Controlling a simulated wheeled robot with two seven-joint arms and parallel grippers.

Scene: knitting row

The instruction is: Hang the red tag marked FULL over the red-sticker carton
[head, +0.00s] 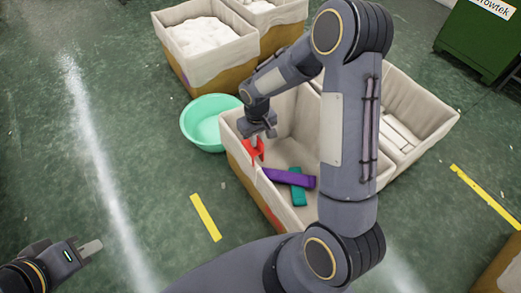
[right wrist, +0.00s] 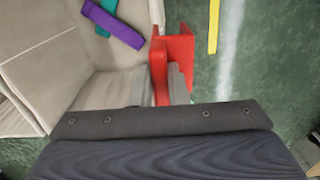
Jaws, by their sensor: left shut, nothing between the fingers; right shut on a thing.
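The red tag (head: 254,151) is in my right gripper (head: 257,138), which is shut on it at the left rim of the near lined carton (head: 285,119). In the right wrist view the tag (right wrist: 178,47) shows two red plates with a gap, in line with the carton rim. I cannot tell whether it rests on the rim or is just above it. Its marking is not readable. A reddish patch, perhaps the sticker, shows on the carton's outer left side (head: 268,213). My left gripper (head: 98,246) is shut and empty, low at the left, away from the carton.
A purple strip (head: 288,178) and a teal strip (head: 298,190) lie in the carton. A mint basin (head: 205,122) stands close to its left. Another lined carton (head: 205,45) with white contents stands behind. My right arm hides part of the near carton. Floor at left is clear.

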